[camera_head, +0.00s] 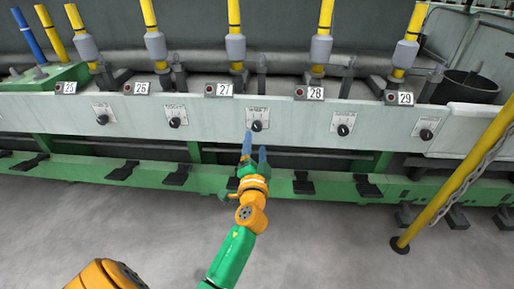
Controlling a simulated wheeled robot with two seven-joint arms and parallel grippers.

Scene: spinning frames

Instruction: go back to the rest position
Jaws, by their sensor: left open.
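My left gripper (254,152) is in the middle of the view, at the end of a green and orange arm. Its two blue fingers are apart, with nothing visible between them. The fingertips appear just below a black knob (256,126) on a white label plate, under the number 27 sign (219,90). I cannot tell whether a fingertip touches the panel. An orange arm link of mine shows at the bottom left. My right gripper is not in view.
The spinning frame's pale panel (210,126) runs across the view with several knobs. Yellow bobbins (234,14) stand above it. Black pedals (303,184) stick out along the green lower rail. A yellow post (460,190) with a chain stands at right. Grey floor in front is clear.

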